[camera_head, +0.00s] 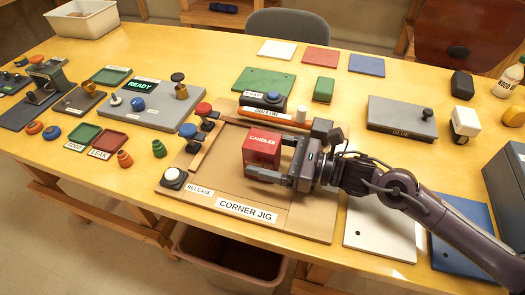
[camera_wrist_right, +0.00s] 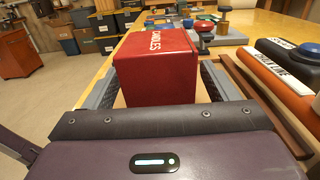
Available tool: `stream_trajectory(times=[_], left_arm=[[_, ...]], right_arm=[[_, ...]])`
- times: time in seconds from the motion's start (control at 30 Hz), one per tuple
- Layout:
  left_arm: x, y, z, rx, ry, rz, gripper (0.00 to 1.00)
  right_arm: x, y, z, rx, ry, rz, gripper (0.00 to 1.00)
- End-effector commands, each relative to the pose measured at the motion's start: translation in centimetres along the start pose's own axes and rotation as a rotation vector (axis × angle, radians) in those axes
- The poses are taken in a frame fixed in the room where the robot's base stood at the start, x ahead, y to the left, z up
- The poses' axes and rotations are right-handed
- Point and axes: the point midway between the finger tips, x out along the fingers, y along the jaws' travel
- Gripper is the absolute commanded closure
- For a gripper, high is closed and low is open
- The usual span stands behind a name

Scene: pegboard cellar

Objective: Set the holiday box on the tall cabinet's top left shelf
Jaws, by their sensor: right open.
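A red box (camera_head: 262,150) labelled "CANDLES" stands upright on the wooden corner jig (camera_head: 237,207) on the table. No label reading "holiday" shows on it. My right gripper (camera_head: 271,157) comes in from the right at the box, open, with one finger on either side. In the right wrist view the red box (camera_wrist_right: 158,68) stands between the grey fingers; I cannot tell whether they touch it. My left gripper is not in view. No tall cabinet with a top left shelf can be made out.
Several buttons, knobs and a grey "READY" panel (camera_head: 150,112) crowd the table's left side. A grey glue block (camera_head: 400,117) and bottles stand at right. An orange chalk line tool (camera_head: 268,113) lies behind the jig. A bin (camera_head: 228,262) is below the front edge.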

Motion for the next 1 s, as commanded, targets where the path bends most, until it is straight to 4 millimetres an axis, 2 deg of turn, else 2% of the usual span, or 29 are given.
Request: stream_trajectory(times=[0.1,0.33,0.77,1.0], left_arm=[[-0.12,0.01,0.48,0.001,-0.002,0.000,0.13],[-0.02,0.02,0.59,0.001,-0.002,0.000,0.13],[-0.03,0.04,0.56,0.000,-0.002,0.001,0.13],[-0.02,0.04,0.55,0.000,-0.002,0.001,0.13]], right_arm=[[0.99,0.01,0.04,0.001,0.000,0.000,0.20],[1.09,0.02,-0.09,0.000,0.002,-0.001,0.20],[1.08,0.02,-0.01,0.000,0.000,0.000,0.75],[1.07,0.01,0.09,-0.001,0.000,0.000,0.76]])
